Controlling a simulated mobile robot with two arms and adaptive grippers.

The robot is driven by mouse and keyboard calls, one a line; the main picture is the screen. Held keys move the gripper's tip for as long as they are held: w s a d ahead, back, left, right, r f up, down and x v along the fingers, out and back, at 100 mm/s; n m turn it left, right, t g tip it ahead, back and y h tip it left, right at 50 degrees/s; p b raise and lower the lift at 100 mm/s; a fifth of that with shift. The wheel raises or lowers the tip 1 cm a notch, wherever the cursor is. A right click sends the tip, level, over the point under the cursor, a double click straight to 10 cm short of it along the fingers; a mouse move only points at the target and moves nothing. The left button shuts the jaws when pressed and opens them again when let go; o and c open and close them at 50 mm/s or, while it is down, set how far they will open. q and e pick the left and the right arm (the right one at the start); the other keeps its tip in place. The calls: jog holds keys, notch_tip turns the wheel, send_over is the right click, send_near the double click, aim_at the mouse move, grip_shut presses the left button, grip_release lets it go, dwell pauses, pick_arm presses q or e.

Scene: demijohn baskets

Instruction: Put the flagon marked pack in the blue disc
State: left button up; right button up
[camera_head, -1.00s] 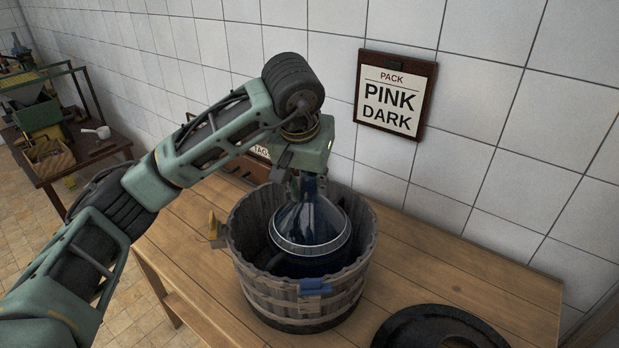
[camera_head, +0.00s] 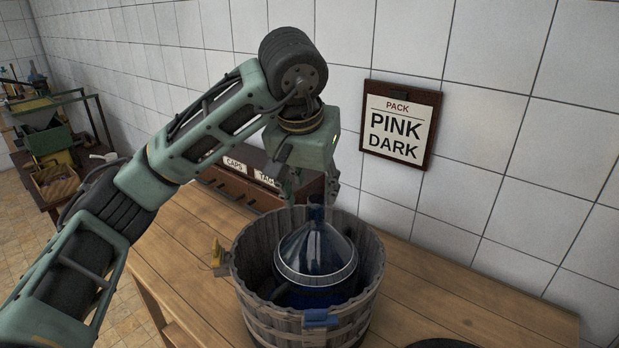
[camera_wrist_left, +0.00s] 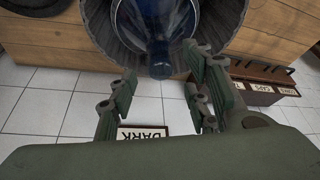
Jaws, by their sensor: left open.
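A dark blue glass flagon (camera_head: 315,252) with a pale band stands in the grey wooden tub (camera_head: 262,315), its neck upward. It also shows in the wrist view (camera_wrist_left: 158,30). Blue shows low inside the tub beside the flagon; I cannot tell whether this is the blue disc. My left gripper (camera_head: 312,190) is open just above the neck, its fingers apart and clear of the glass. The wall sign (camera_head: 398,125) reads PACK, PINK, DARK. I see no mark on the flagon. My right gripper is not in view.
A wooden box (camera_head: 228,182) labelled CAPS and TAGS stands behind. A black round thing (camera_head: 440,344) lies at front right. The bench's right side (camera_head: 480,290) is clear.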

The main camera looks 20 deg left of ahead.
pick_arm(q)
jog(key=v, duration=0.5)
dwell(0.3)
